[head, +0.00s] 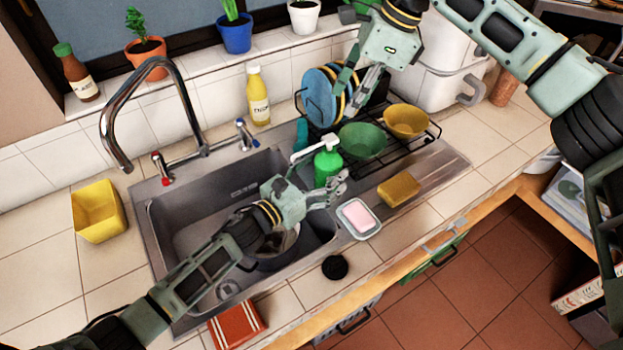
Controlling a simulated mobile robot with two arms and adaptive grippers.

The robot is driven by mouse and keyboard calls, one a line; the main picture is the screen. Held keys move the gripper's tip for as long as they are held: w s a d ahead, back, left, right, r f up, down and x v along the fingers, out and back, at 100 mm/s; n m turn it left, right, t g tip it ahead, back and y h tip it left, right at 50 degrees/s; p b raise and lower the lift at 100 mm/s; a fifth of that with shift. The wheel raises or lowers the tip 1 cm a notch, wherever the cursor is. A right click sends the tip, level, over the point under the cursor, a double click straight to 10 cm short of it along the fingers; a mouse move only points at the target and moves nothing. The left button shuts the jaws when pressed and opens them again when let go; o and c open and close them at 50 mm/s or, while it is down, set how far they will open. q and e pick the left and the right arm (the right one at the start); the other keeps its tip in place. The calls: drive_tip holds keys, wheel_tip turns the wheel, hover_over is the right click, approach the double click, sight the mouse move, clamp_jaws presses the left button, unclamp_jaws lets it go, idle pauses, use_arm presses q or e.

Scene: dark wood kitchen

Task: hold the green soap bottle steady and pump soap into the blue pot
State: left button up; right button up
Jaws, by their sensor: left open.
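The green soap bottle (327,166) stands upright at the right edge of the sink, with its white pump spout pointing left. A dark blue pot (282,262) sits in the sink, partly hidden under my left arm. My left gripper (342,189) is open in front of the bottle's lower part and hides its base; I cannot tell whether it touches the bottle. My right gripper (349,97) is open and empty above the dish rack, up and right of the pump.
A dish rack (431,128) with plates, a green bowl (362,140) and a yellow bowl (405,120) is behind the bottle. A soap dish (345,222) and yellow sponge (398,189) lie to its right. The faucet (183,100) arches over the sink's left side.

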use_arm(q)
drive_tip(key=shift+x, duration=0.9)
drive_tip(key=shift+s, duration=0.1)
drive_tip(key=shift+c, duration=0.3)
